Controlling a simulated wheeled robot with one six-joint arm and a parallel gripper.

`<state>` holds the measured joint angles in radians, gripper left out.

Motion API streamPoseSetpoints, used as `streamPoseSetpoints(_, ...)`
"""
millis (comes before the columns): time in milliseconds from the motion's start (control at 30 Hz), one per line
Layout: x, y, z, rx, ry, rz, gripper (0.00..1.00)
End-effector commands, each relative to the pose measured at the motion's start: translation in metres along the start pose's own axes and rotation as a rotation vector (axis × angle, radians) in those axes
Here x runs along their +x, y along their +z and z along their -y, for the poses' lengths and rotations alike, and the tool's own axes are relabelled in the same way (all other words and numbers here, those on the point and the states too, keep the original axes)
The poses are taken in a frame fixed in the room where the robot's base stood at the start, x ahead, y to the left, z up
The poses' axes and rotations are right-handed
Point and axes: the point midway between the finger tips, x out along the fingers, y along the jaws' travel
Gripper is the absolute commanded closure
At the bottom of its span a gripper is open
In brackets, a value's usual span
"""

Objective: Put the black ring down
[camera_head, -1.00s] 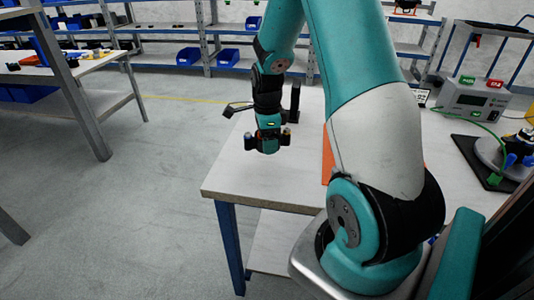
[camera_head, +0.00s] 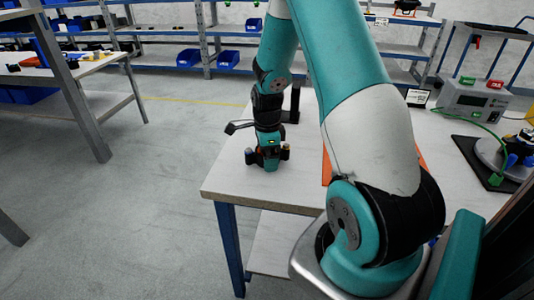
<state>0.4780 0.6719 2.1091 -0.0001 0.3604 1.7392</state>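My gripper (camera_head: 267,162) is low over the near left part of the white table (camera_head: 232,181), pointing down, close to the tabletop. Dark parts show on both sides of its teal end. Whether its fingers are open or shut cannot be made out at this size. I cannot make out the black ring; the gripper may hide it. Whether the gripper touches the table is unclear.
A black upright stand (camera_head: 295,104) is just behind the gripper. An orange item (camera_head: 326,168) is partly hidden by my arm. A grey control box (camera_head: 472,102) with green and red labels stands at the right. The table's left edge is near the gripper.

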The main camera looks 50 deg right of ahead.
Motion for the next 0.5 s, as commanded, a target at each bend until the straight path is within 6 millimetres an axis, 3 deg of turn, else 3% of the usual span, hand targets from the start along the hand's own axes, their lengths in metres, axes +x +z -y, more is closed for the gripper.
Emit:
streamPoseSetpoints(267, -0.008, 0.000, 0.001, 0.000, -0.002, 0.000, 0.02)
streamPoseSetpoints(500, -0.056, 0.000, 0.001, 0.000, -0.007, 0.001, 0.02)
